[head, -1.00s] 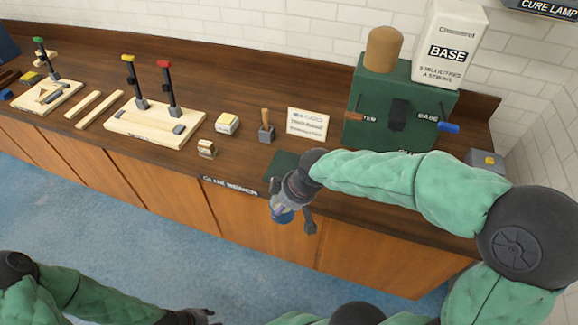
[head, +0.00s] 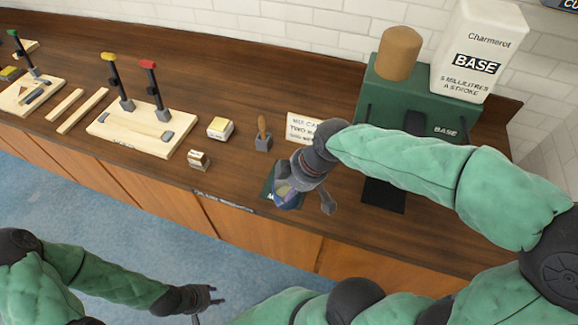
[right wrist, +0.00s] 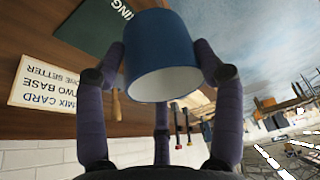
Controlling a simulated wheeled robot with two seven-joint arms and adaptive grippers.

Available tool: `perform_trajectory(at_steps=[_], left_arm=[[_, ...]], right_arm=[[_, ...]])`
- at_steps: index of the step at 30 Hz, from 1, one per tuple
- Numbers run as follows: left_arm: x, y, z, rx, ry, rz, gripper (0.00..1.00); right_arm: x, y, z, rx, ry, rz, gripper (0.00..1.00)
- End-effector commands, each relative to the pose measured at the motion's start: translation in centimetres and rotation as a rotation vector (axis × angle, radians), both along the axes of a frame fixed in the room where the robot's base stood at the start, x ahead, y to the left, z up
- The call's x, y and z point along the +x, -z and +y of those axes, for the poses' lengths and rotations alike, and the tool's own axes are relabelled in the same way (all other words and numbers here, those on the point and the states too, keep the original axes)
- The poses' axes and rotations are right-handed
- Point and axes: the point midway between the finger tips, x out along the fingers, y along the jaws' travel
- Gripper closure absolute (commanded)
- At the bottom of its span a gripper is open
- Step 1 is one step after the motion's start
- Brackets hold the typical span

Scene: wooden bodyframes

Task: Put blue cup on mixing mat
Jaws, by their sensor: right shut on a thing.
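The blue cup (head: 286,203) is held by my right gripper (head: 296,192), whose fingers are shut on its sides. In the right wrist view the cup (right wrist: 162,55) is between both fingers, its pale mouth toward the camera. The dark green mixing mat (head: 267,181) lies near the counter's front edge, partly hidden behind the gripper and cup. The mat (right wrist: 95,25) also shows in the right wrist view, beside the cup. In the head view the cup overlaps the mat; I cannot tell whether they touch. My left gripper (head: 208,297) is low, away from the counter; its opening is unclear.
A mix card (head: 303,127) stands behind the mat. A green dispenser (head: 385,90) and white base container (head: 478,55) stand at right. Clamp boards (head: 140,135) are farther left.

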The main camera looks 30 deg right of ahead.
Motion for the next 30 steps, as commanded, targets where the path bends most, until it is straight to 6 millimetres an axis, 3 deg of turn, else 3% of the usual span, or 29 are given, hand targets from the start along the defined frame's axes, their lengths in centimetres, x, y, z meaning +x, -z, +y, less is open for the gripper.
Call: perform_trajectory(at_steps=[5,14,18,24,30], left_arm=[[-0.1,0.6,0.0,0.000,-0.001,0.001,0.60],[-0.1,1.9,0.0,0.000,0.000,0.001,0.60],[-0.1,2.6,0.0,0.000,0.000,0.001,0.60],[-0.1,3.2,0.0,0.000,0.000,0.001,0.60],[-0.1,3.4,0.0,0.000,0.000,0.001,0.60]], right_arm=[[1.7,1.1,-1.1,0.000,0.004,0.003,0.77],[7.1,4.0,-4.4,0.001,0.004,0.003,0.77],[9.0,6.2,-5.6,0.001,0.003,0.004,0.77],[10.7,8.6,-6.6,0.000,0.002,0.001,0.77],[11.4,9.4,-7.0,0.000,0.002,0.000,0.77]])
